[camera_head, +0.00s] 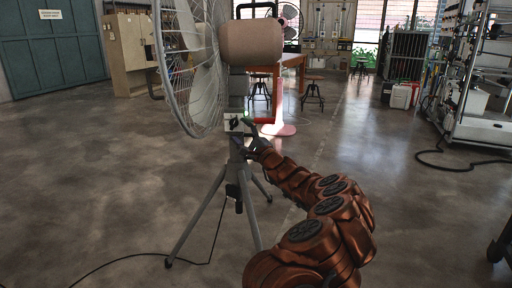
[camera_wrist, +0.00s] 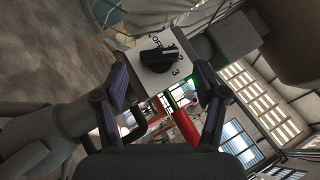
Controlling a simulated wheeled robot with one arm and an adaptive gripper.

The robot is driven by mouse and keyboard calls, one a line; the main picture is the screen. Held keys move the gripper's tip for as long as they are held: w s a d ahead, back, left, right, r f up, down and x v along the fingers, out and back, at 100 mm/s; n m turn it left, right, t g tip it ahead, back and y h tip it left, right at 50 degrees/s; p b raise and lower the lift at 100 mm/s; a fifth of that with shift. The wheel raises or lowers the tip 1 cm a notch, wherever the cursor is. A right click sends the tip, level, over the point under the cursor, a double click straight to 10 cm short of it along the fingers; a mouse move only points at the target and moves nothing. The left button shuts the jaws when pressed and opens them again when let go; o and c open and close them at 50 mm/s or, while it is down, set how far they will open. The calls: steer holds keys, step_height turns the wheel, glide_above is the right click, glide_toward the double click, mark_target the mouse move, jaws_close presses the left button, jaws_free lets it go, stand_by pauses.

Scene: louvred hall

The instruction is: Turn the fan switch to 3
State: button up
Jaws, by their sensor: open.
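A large grey fan (camera_head: 190,60) on a tripod (camera_head: 238,185) stands left of centre in the head view. Its switch is a pale plate (camera_head: 232,122) with a dark knob, just below the motor housing (camera_head: 251,43). In the wrist view the black knob (camera_wrist: 158,61) sits on the white plate (camera_wrist: 128,45). In the head view my gripper (camera_head: 250,133) is beside the plate.
A red bar (camera_head: 263,120) and small green spot (camera_head: 246,113) show right of the switch. A cable (camera_head: 130,256) runs across the floor. A table (camera_head: 290,62) and stools (camera_head: 312,92) stand behind, a metal rack (camera_head: 480,125) at right. Floor between is open.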

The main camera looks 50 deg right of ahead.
steer(key=v, duration=1)
steer(key=shift+a, duration=0.1)
steer(key=shift+c, duration=0.4)
